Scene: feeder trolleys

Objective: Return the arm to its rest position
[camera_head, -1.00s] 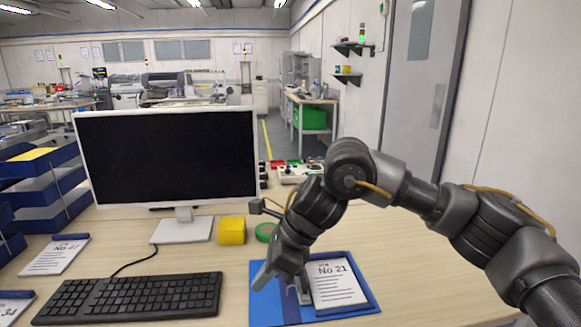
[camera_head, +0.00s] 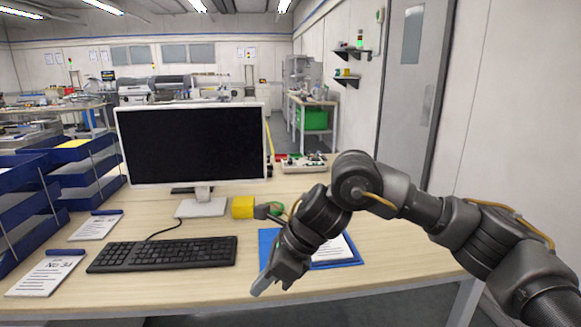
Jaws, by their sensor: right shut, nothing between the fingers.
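My right arm comes in from the right side of the picture. Its right gripper (camera_head: 272,284) points down and to the left, near the front edge of the desk. The gripper looks shut and holds nothing. It is in front of a blue folder (camera_head: 268,241) with a white printed sheet (camera_head: 335,250), and hides part of both. My left gripper is not in view.
A monitor (camera_head: 193,145), a keyboard (camera_head: 162,254) and a yellow block (camera_head: 243,207) stand on the desk (camera_head: 400,262). Blue trays (camera_head: 75,172) and white sheets (camera_head: 97,226) are at the left. The desk's right side is clear.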

